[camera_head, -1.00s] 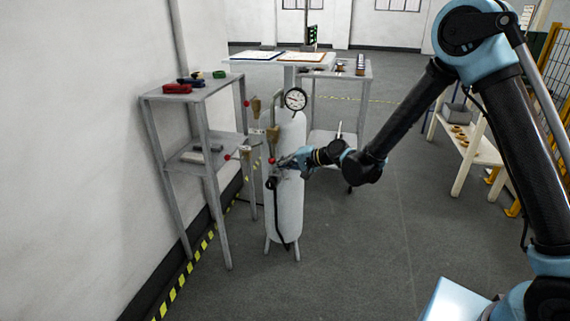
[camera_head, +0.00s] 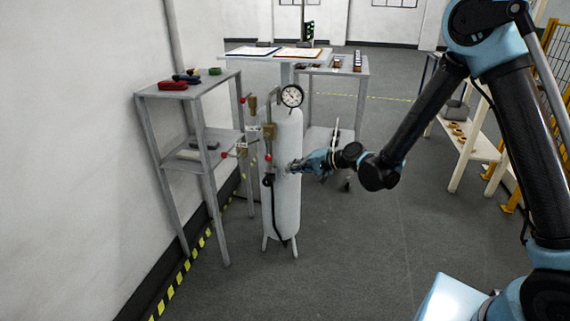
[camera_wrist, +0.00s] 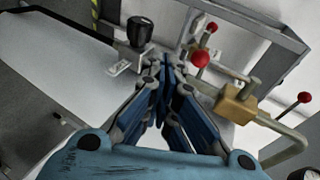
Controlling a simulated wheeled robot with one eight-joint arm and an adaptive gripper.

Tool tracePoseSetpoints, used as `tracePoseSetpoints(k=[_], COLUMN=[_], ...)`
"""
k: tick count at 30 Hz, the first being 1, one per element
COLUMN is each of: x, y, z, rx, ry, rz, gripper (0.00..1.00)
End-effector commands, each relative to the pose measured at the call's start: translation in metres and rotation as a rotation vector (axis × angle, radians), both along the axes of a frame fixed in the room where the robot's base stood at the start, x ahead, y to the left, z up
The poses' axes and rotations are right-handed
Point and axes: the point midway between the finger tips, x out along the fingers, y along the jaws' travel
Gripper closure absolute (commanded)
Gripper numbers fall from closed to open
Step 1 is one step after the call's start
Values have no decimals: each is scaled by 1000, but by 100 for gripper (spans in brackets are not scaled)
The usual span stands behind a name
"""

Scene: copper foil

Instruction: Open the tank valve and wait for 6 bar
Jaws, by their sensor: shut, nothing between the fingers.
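The white tank (camera_head: 286,205) stands upright on short legs, with a round dial gauge (camera_head: 292,96) at its top; the needle is too small to read. Brass valves with red-balled levers sit on pipework at its left. One red ball (camera_head: 268,158) is close left of my gripper (camera_head: 291,167), which is in front of the tank's upper body. In the wrist view my gripper (camera_wrist: 164,62) is shut and empty. That view also shows a red ball (camera_wrist: 200,60) and a brass valve body (camera_wrist: 236,102) to its right, apart from the fingers, and a black knob (camera_wrist: 140,31) to the left.
A grey shelf (camera_head: 190,88) with red, blue and green items stands left of the tank, near the wall. A black hose (camera_head: 272,215) hangs on the tank's front. A table with boards (camera_head: 270,61) stands behind.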

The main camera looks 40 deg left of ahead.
Motion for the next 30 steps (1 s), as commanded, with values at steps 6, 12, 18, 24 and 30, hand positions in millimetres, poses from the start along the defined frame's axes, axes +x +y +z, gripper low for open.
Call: tracePoseSetpoints(k=[6, 12, 18, 24, 30], x=[12, 19, 21, 22, 22], y=[-40, -64, -72, -73, -72], z=[-5, -7, -8, -8, -8], rx=[0, 0, 0, 0, 0], ry=[1, 1, 1, 1, 0], rz=[-3, -4, -3, -5, -4], gripper=[100, 100, 100, 100, 100])
